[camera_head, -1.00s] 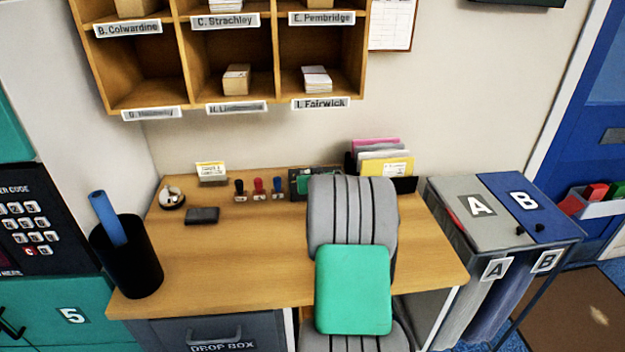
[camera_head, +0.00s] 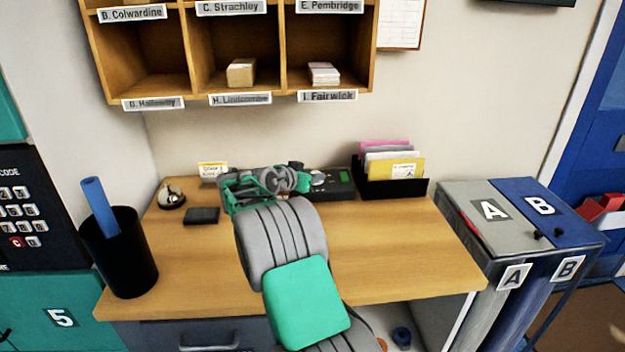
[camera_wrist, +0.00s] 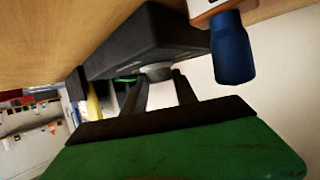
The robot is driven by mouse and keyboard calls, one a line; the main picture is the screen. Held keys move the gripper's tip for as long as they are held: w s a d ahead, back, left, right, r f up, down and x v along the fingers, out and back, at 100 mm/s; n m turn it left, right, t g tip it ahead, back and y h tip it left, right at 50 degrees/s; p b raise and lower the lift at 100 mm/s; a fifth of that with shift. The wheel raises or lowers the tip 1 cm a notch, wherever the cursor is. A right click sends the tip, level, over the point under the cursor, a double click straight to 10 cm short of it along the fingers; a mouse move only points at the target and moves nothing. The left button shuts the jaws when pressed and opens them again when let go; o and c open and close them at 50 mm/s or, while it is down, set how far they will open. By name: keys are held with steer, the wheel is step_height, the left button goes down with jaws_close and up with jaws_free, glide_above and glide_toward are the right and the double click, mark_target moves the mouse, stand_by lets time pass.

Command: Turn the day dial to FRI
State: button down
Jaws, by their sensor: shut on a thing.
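A dark box-shaped device (camera_head: 338,186) with a small greenish panel stands at the back of the desk, right of my gripper. In the wrist view the dark box (camera_wrist: 150,38) fills the upper middle, and a round grey knob (camera_wrist: 157,72), which looks like the day dial, sticks out of its side. My gripper (camera_wrist: 157,84) has its two dark fingers on either side of this knob and is shut on it. In the head view my green and grey gripper (camera_head: 292,180) lies level against the device's left side. The dial's day marking cannot be read.
A blue-handled stamp (camera_wrist: 232,50) stands close beside the device. A file holder (camera_head: 392,186) with folders is right of the device. The desk's front (camera_head: 400,260) is clear.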

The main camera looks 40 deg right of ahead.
steer(key=shift+f+g, duration=0.1)
steer(key=shift+g, duration=0.2)
steer(key=c, duration=1)
jaws_free()
steer(key=shift+o, duration=0.2)
steer(key=shift+a, duration=0.1)
steer(key=v, duration=0.7)
steer(key=shift+s+a+r+b, duration=0.1)
steer(key=shift+a+r+b, duration=0.1)
steer(key=shift+a+b, duration=0.15)
